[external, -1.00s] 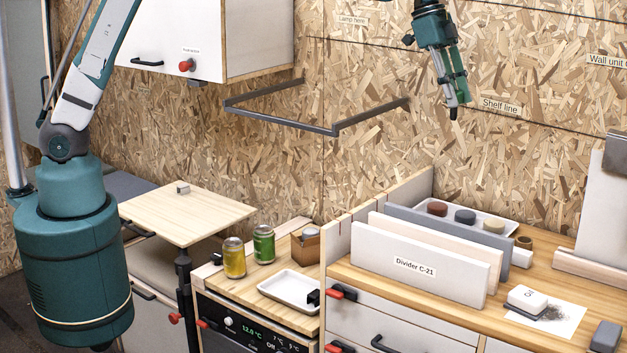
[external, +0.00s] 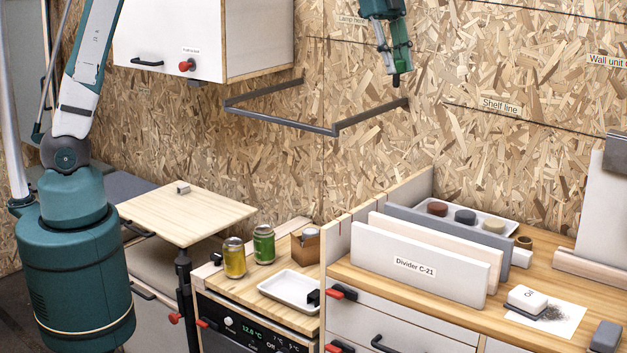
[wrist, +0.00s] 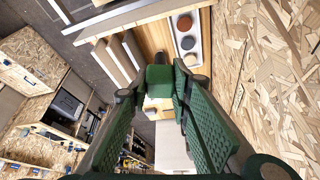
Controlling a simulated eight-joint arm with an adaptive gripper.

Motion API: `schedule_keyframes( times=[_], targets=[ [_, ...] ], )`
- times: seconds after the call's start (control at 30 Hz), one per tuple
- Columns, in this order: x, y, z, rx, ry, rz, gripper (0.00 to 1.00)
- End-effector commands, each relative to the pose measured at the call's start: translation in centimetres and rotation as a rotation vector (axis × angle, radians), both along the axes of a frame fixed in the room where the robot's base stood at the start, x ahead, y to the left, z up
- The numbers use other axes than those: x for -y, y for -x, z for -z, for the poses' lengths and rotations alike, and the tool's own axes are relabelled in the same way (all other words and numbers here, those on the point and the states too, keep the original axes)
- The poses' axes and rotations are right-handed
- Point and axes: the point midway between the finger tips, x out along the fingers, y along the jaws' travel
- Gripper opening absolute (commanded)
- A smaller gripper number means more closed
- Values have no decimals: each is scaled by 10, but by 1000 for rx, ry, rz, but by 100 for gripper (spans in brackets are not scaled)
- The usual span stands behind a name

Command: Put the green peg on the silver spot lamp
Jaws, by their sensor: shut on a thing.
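My gripper (external: 394,78) is high in front of the chipboard wall, pointing down, above the right end of the grey wall rail. In the wrist view my gripper (wrist: 159,78) has its green fingers apart around a small green block, which I take for the green peg (wrist: 160,79). The fingers hold it, and they hide part of it. I see no thing that is clearly the silver spot lamp. A small grey block (external: 183,188) lies on the wooden table top at the left, but I cannot tell whether it is the lamp.
A grey rail frame (external: 280,121) sticks out from the wall below my gripper. A white wall cabinet (external: 170,35) hangs at the left. Upright dividers (external: 420,266), a tray of coloured pucks (external: 470,212) and two cans (external: 263,245) stand on the counters below.

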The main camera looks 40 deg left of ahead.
Motion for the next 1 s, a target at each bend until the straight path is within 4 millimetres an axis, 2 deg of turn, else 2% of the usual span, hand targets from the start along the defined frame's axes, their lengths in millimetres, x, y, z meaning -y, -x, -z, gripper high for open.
schedule_keyframes(
  times=[0.03,0.1,0.4,0.5,0.9,1.0],
  targets=[
    [-19,0,3,0,0,23,7],
    [-43,3,3,1,0,67,7],
    [-143,23,3,-1,1,260,7],
    [-170,32,2,-1,1,317,7],
    [-244,61,0,0,1,478,7],
    [-241,60,15,0,1,479,7]
  ],
)
